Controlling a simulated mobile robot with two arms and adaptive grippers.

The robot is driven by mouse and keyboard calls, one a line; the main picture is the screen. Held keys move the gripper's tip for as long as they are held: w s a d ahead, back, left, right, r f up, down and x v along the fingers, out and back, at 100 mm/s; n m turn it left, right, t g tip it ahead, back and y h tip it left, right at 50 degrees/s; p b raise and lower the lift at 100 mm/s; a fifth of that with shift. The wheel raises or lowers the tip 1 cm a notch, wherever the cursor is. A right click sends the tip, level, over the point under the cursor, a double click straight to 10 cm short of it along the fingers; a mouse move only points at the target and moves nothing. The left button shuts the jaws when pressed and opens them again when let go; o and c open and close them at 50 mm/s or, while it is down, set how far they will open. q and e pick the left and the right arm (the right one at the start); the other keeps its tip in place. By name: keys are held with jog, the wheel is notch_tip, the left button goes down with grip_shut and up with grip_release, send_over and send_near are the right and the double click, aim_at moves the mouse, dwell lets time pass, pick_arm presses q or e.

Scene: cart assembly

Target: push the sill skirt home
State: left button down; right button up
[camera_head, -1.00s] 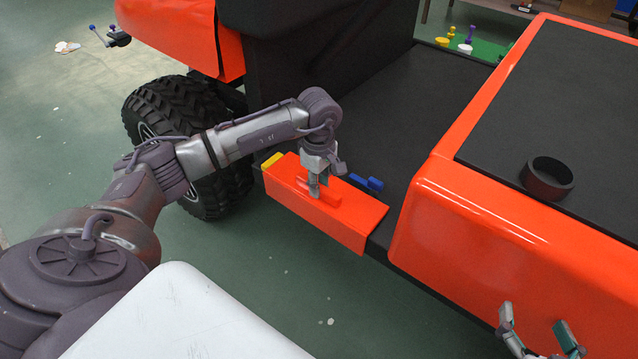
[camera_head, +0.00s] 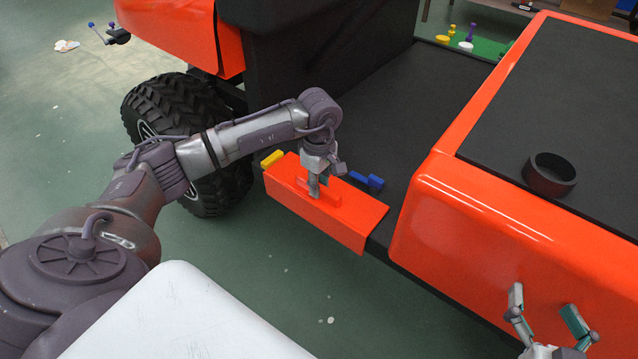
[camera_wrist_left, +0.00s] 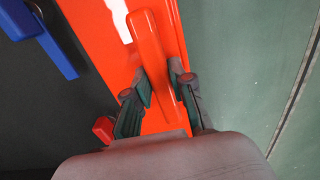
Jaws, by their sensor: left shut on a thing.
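The sill skirt (camera_head: 350,222) is an orange-red angled panel lying along the edge of the cart's dark floor (camera_head: 375,120). It has a raised orange handle bar on top, seen large in the left wrist view (camera_wrist_left: 150,55). My left gripper (camera_head: 315,193) is shut on this handle, with one finger on each side of it in the left wrist view (camera_wrist_left: 160,95). My right gripper (camera_head: 543,300) is at the lower right, its fingers apart and empty, in front of the orange cart body (camera_head: 500,235).
A blue latch (camera_head: 367,181) sits on the floor beside the skirt, and a yellow piece (camera_head: 272,159) is at its far end. A black ring (camera_head: 549,175) rests on the cart's right deck. A black wheel (camera_head: 180,110) stands at the left.

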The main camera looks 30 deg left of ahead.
jog(key=shift+w+r, duration=0.1)
jog(key=shift+r, duration=0.25)
jog(key=shift+r, duration=0.1)
pick_arm(q)
jog(key=c, duration=0.9)
grip_release()
jog(key=shift+f, duration=0.1)
pick_arm(e)
jog(key=shift+w, duration=0.1)
pick_arm(q)
jog(key=shift+r, duration=4.05)
jog(key=shift+r, duration=0.1)
